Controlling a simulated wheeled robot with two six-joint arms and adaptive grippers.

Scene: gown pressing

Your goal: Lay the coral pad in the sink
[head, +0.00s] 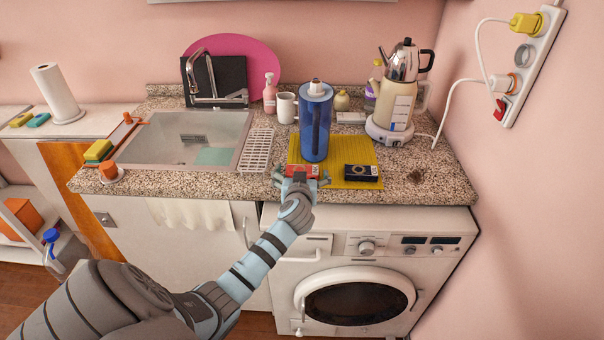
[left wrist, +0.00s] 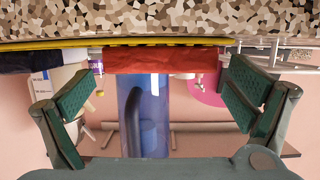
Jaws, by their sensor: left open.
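A red-coral block-like thing (head: 302,171), which looks like the coral pad, lies on the yellow mat (head: 358,153) at its front edge, in front of a blue jug. It also shows in the left wrist view (left wrist: 165,60), where the picture is upside down. My left gripper (head: 300,178) is open at the front of it, and its fingers (left wrist: 165,95) stand apart on either side, with nothing held between them. The sink (head: 170,137) is to the left on the counter, with a teal flat piece (head: 213,156) in it. My right gripper is not in view.
The blue jug (head: 315,125) stands just behind the red thing, and a black box (head: 361,172) lies to its right. A white rack (head: 256,150) lies between the mat and the sink. A yellow sponge (head: 98,150) sits at the sink's left edge.

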